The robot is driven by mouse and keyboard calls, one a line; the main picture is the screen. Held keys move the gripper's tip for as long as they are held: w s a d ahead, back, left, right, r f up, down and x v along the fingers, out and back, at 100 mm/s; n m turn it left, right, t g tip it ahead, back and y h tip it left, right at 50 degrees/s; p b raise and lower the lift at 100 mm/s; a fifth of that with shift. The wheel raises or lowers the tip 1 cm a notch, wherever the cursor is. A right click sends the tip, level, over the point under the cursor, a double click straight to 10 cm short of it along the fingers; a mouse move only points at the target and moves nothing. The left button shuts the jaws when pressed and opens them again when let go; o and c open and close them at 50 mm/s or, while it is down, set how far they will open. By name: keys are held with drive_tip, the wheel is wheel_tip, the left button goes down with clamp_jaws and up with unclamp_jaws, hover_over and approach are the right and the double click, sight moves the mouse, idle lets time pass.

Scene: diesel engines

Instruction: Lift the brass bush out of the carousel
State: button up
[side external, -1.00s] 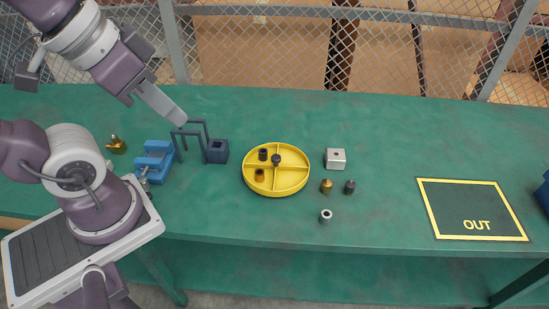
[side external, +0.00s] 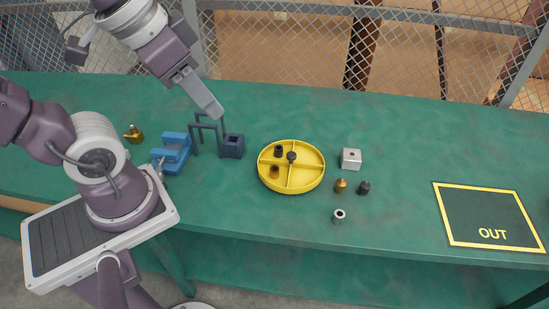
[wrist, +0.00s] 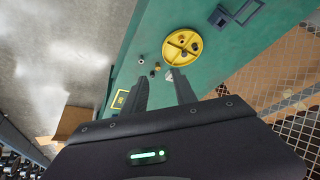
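The yellow round carousel (side external: 306,176) lies flat mid-table, divided by spokes around a dark central knob (side external: 291,156). A brown, brass-looking bush (side external: 275,171) stands in its front-left compartment. A dark bush (side external: 278,151) stands in the back-left compartment. My gripper (side external: 216,112) is in the air left of and behind the carousel, pointing down and right. In the wrist view my gripper (wrist: 160,80) has its two fingers apart with nothing between them.
Near the gripper stand a dark frame (side external: 205,126) and a dark square-holed block (side external: 232,147). A blue vise (side external: 172,153) is farther left. Right of the carousel are a silver block (side external: 351,159), a brass part (side external: 340,185), a dark part (side external: 364,187) and a grey bush (side external: 338,216). The OUT mat (side external: 465,222) lies right.

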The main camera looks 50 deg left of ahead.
drive_tip(key=o, duration=0.7)
drive_tip(key=w+f, duration=0.1)
drive_tip(key=w, duration=0.2)
drive_tip(key=w+a+f+m+g, duration=0.1)
drive_tip(key=w, duration=0.2)
drive_tip(key=w+a+f+m, duration=0.1)
drive_tip(key=w, duration=0.2)
drive_tip(key=shift+w+a+g, duration=0.1)
drive_tip(key=shift+a+g, duration=0.15)
drive_tip(key=shift+g, duration=0.15)
drive_tip(key=shift+c, duration=0.2)
drive_tip(key=m+g, duration=0.3)
drive_tip(key=m, duration=0.3)
hover_over(274, 168)
wheel_tip(274, 168, down, 22)
drive_tip(key=f, duration=0.1)
drive_tip(key=shift+f, duration=5.3)
clamp_jaws()
